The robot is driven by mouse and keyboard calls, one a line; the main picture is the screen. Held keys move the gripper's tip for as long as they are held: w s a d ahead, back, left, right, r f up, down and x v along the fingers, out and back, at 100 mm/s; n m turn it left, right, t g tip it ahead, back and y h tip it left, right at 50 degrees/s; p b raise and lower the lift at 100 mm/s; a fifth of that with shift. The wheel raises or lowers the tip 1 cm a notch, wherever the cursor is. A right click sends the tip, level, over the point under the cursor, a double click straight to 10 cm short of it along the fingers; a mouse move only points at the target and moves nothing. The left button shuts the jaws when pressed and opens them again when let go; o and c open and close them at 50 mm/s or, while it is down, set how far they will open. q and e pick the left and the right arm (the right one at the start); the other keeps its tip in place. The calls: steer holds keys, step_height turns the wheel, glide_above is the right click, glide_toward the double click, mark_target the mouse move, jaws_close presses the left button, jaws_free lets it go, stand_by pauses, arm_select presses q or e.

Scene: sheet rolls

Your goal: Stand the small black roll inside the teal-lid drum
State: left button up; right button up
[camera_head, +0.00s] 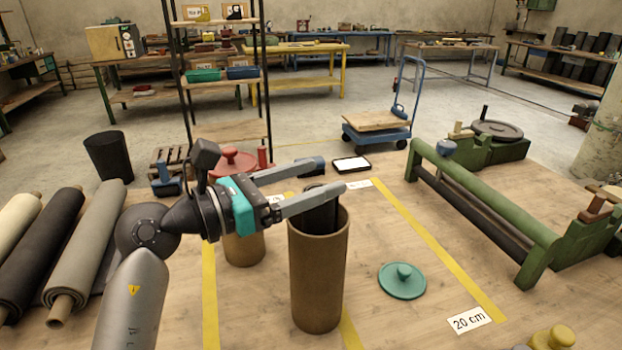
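The tall brown cardboard drum (318,285) stands open at the centre of the wooden surface. The teal lid (403,281) with its round knob lies flat to the right of it. The small black roll (318,214) stands in the drum's mouth, its upper end showing above the rim; its lower end is hidden inside. My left gripper (333,176) is over the drum with its fingers spread apart. The near finger crosses in front of the roll's upper end and the far finger is behind it, with a gap visible. My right gripper is out of view.
A shorter brown drum (244,247) stands left behind the tall one, and a red lid (232,163) lies farther back. Large rolls (85,250) lie at left. A green roller machine (490,215) stands at right. Yellow tape (440,250) marks the surface.

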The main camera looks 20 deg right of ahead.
arm_select(q)
steer(key=shift+o, duration=1.4)
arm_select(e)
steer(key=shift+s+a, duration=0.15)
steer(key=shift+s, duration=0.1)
arm_select(q)
steer(key=shift+f, duration=0.15)
steer(key=v, duration=1.5)
steer(key=shift+a, duration=0.1)
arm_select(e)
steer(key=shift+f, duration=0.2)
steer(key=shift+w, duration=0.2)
